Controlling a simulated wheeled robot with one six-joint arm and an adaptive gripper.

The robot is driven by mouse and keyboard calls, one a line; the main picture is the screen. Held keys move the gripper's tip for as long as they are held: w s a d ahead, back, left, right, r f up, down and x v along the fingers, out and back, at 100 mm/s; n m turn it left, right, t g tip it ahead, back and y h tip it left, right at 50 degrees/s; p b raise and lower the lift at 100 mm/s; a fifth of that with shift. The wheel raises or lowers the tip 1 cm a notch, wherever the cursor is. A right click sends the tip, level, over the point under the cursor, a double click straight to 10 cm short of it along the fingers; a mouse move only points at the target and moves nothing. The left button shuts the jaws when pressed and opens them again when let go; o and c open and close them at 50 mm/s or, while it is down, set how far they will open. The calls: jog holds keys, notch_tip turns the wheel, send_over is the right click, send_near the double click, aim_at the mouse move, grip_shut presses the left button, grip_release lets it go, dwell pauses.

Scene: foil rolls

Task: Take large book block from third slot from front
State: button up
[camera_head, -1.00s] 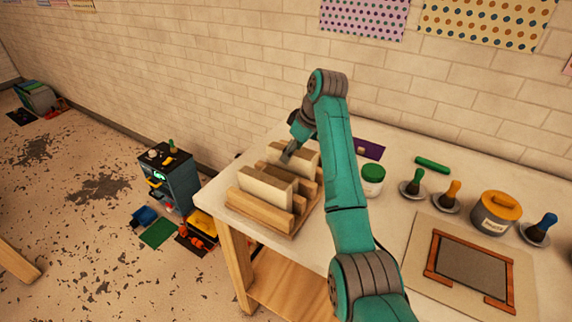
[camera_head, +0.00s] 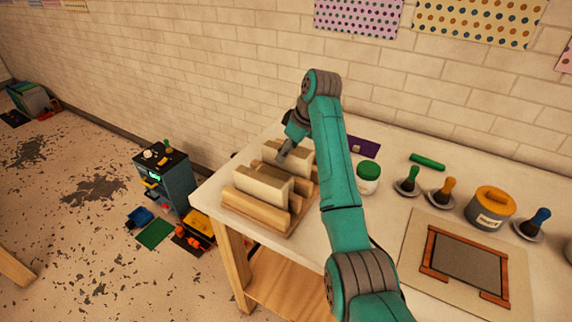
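A wooden slotted rack (camera_head: 256,212) stands at the left end of the table. A large cream book block (camera_head: 262,186) stands upright in a slot near the front of the rack. Another cream block (camera_head: 296,152) stands toward the back, partly hidden by my gripper. My gripper (camera_head: 283,156) points down over the rear part of the rack, next to the rear block. The fingers are small and dark here, and I cannot tell whether they touch a block or how far apart they are. The slots under the gripper are partly hidden.
Right of my arm stand a green-lidded jar (camera_head: 368,178), brushes in dishes (camera_head: 440,197), a yellow-lidded pot (camera_head: 491,208) and a framed screen (camera_head: 465,262) on a board. A purple card (camera_head: 363,147) lies behind the arm. The brick wall is close behind the table.

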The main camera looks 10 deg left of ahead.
grip_shut()
jog(key=shift+r, duration=0.1)
